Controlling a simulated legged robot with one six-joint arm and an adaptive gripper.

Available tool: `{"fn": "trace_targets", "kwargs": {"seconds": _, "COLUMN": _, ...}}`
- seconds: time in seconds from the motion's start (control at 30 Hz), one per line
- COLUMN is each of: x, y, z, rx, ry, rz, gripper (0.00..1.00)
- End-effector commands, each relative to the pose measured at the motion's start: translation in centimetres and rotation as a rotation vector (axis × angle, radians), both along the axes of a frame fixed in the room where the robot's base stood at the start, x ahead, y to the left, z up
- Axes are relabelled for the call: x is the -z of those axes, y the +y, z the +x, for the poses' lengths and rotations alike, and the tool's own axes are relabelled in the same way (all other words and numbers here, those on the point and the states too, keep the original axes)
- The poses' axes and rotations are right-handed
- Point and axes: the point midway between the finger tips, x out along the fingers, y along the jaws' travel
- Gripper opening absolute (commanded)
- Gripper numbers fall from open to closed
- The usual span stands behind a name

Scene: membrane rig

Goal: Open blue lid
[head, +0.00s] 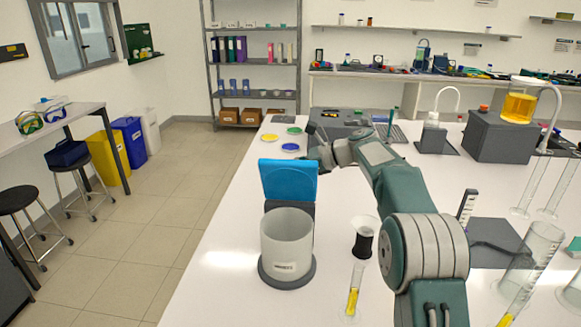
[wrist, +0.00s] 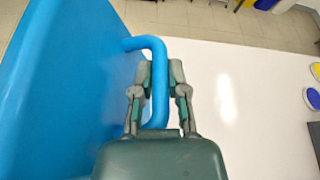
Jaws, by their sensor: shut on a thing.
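The blue lid (head: 288,181) stands roughly upright at the back of a white cylindrical container (head: 286,245), whose mouth is uncovered. In the wrist view the lid (wrist: 65,80) fills the left side, with a blue loop handle (wrist: 157,108) sticking out from its face. My gripper (wrist: 160,75) is shut on that handle, one finger on each side of the bar. In the head view my arm reaches to the far side of the lid, and the lid hides the handle and fingertips.
The container rests on a dark round base (head: 287,276) on the white table (head: 225,262). A black-and-white hourglass-shaped vessel (head: 364,238) and a cylinder with yellow liquid (head: 354,290) stand to its right. Coloured discs (head: 290,147) lie behind the lid. The table left of the container is clear.

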Motion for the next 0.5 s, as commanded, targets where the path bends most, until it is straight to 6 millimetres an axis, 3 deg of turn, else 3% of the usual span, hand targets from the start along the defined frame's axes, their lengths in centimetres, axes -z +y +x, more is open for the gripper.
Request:
{"fn": "trace_targets", "kwargs": {"seconds": 0.47, "x": -0.38, "y": 0.02, "z": 0.02, "rx": 0.002, "ry": -0.008, "rz": 0.004, "gripper": 0.0}}
{"fn": "trace_targets", "kwargs": {"seconds": 0.5, "x": -0.38, "y": 0.02, "z": 0.02, "rx": 0.001, "ry": -0.008, "rz": 0.004, "gripper": 0.32}}
